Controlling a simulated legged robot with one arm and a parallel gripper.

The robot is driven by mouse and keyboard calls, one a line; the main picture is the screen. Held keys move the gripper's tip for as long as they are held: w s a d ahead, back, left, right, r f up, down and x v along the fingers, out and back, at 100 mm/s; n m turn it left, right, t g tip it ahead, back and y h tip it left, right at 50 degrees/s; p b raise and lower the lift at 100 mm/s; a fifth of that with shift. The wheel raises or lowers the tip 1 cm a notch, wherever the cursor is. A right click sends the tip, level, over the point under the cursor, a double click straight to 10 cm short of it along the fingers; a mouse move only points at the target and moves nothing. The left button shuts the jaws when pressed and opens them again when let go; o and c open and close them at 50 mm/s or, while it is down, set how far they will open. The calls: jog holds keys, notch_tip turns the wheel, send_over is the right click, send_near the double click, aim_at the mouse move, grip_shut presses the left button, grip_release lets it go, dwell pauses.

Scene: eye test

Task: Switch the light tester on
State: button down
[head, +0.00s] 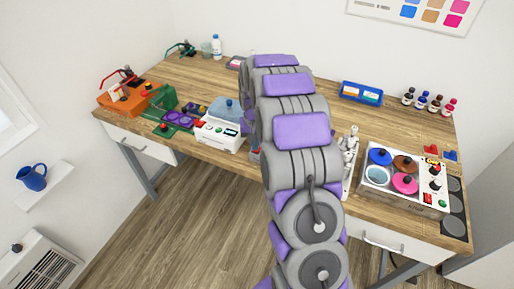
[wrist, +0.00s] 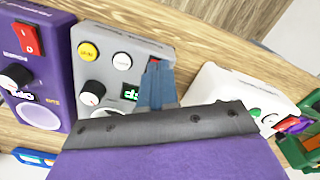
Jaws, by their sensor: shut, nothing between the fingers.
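No label naming a light tester is readable. In the wrist view a grey box (wrist: 112,62) has a yellow button, a white button, a white-rimmed knob and a small lit green display. A red part (wrist: 154,60) at its edge, perhaps a switch, is mostly hidden behind my fingers. My gripper (wrist: 158,66) is shut and empty, its blue-grey fingertips over that part; whether they touch cannot be told. A purple box (wrist: 50,70) to the left carries a red rocker switch (wrist: 27,39) and a knob. In the head view my arm hides the gripper and these boxes.
A white device (wrist: 222,88) stands right of the grey box, with a green one (wrist: 312,140) beyond. In the head view, a white unit with coloured lids (head: 405,208) stands right on the wooden table (head: 325,95); an orange device (head: 118,103) stands left. The table's back middle is fairly clear.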

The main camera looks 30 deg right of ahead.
aim_at(255, 153)
jog(key=shift+f, duration=0.85)
dwell(0.7)
notch_tip(255, 153, up, 7)
jog(key=p, duration=0.3)
dwell(0.7)
dwell(0.4)
